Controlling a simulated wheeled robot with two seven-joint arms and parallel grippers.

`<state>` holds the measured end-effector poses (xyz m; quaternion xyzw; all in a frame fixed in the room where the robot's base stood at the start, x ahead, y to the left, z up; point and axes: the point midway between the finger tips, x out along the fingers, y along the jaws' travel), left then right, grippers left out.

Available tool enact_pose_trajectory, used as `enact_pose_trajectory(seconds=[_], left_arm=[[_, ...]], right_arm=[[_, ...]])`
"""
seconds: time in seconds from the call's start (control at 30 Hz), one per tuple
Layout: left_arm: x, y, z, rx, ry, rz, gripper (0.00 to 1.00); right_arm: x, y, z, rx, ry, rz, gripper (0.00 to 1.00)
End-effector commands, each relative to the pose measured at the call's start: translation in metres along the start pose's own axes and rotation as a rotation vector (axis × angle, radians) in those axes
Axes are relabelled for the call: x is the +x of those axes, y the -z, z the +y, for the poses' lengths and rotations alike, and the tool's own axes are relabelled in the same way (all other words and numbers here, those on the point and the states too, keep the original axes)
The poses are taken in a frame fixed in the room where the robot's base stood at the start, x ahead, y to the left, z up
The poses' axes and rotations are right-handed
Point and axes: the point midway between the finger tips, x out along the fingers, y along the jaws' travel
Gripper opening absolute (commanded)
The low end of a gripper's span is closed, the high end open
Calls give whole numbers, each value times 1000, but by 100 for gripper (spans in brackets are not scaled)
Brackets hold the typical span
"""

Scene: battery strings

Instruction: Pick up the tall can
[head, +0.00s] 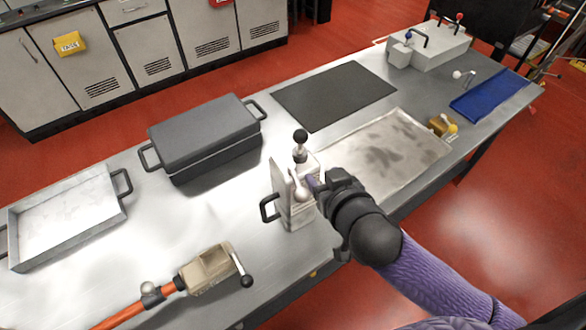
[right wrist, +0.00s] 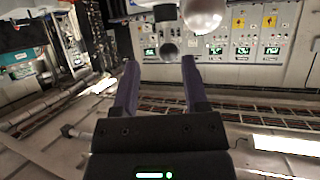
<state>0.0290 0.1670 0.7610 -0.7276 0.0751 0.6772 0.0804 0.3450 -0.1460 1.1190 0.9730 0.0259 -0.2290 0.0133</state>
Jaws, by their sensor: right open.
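The tall can (head: 296,217) looks like an upright, narrow grey-white body with a black side handle, silver balls and a black ball knob (head: 300,136) on top. It stands near the middle of the metal table. My right gripper (head: 314,184) is at its upper right side, fingers toward it, partly covering it. In the right wrist view the two fingers (right wrist: 160,78) are apart with nothing between them. A silver ball (right wrist: 203,14) and a dark knob (right wrist: 168,46), seemingly the can's top, show beyond the fingertips. My left gripper is not in view.
A dark lidded box (head: 205,135) and an empty metal tray (head: 68,217) stand to the left. A beige clamp-like tool (head: 208,268) lies in front. A black mat (head: 333,95), a stained flat plate (head: 410,150) and a blue tray (head: 490,95) are to the right.

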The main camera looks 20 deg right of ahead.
Motion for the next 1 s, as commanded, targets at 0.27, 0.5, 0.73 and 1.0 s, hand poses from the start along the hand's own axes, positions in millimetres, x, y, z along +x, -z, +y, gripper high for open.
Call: enact_pose_trajectory(seconds=[0.27, 0.5, 0.73, 1.0], left_arm=[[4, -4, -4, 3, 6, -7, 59], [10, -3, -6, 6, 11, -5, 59], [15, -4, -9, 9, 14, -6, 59], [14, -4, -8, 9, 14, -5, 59]], right_arm=[[32, 15, -3, 3, 32, 70, 57], [74, 15, -3, 2, 31, 68, 57], [104, 16, -4, 3, 33, 65, 57], [104, 16, -4, 3, 34, 64, 38]])
